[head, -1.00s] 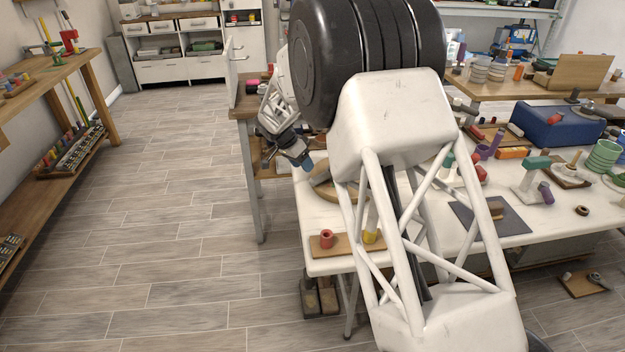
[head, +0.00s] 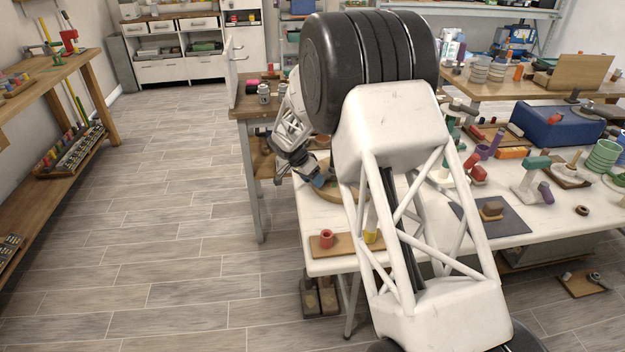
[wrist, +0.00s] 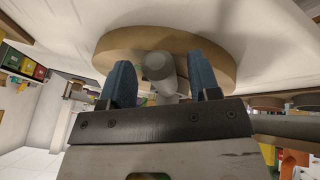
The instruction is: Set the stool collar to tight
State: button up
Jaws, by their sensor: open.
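A round wooden disc, which looks like the stool's seat (head: 345,194), lies on the white table, partly hidden behind my arm. It also shows in the wrist view (wrist: 190,38). A grey rounded part (wrist: 156,66), possibly the collar's knob or post, stands out in front of the disc. I cannot tell its setting. My gripper (wrist: 162,78) is open, its blue fingers on either side of the grey part with gaps visible. In the head view my gripper (head: 319,181) is at the disc's left edge.
A wooden board (head: 345,243) with a red ring (head: 326,239) and a yellow piece (head: 370,237) lies at the table's near left corner. A dark mat (head: 510,220) with a brown block lies to the right. The floor left of the table is clear.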

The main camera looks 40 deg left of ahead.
grip_shut()
dwell(0.4)
jog(key=shift+a, duration=0.15)
jog(key=shift+w+a+m+g+h, duration=0.2)
jog(key=shift+w+a+m+g, duration=0.2)
jog(key=shift+a+m, duration=0.4)
jog(key=shift+w+a+m+g+h, duration=0.2)
jog(key=shift+w+a+m+g, duration=0.2)
jog(key=shift+m, duration=0.6)
jog(key=shift+w+a+m+g+h, duration=0.15)
jog(key=shift+w+a+m+g, duration=0.4)
jog(key=shift+m, duration=0.55)
jog(key=shift+w+a+m+g+h, duration=0.15)
jog(key=shift+w+a+m+g, duration=0.2)
jog(key=shift+w+a+m, duration=0.55)
jog(key=shift+s+d, duration=0.25)
